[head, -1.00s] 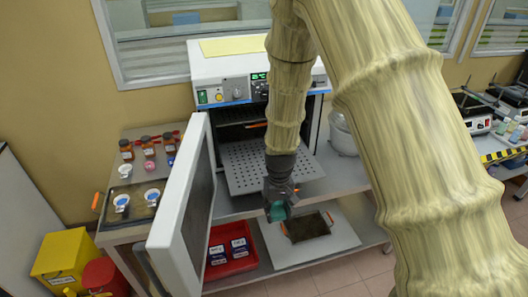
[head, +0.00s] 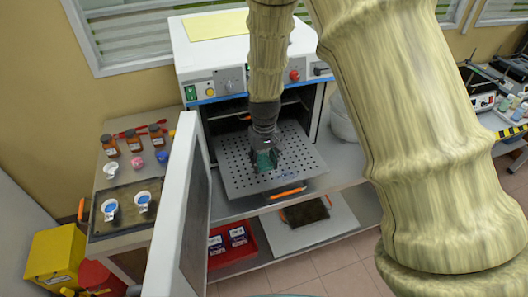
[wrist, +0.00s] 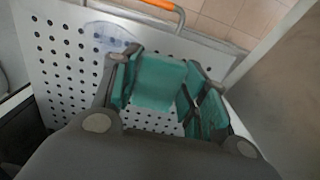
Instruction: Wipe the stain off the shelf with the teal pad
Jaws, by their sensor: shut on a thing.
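The teal pad (head: 265,161) is held in my gripper (head: 264,150), over the front half of the perforated shelf (head: 232,180). In the wrist view the pad (wrist: 158,82) sits between the two fingers of my gripper (wrist: 160,95), with the shelf (wrist: 62,62) behind it. I cannot tell whether the pad touches the shelf. The stain (wrist: 110,35) is a pale bluish smear on the shelf near its orange-handled edge, beyond the pad and slightly left in the wrist view.
The open oven door (head: 184,215) stands close to the left of the shelf. The oven (head: 235,85) is behind it. Bottles and cups stand on the left bench (head: 122,195).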

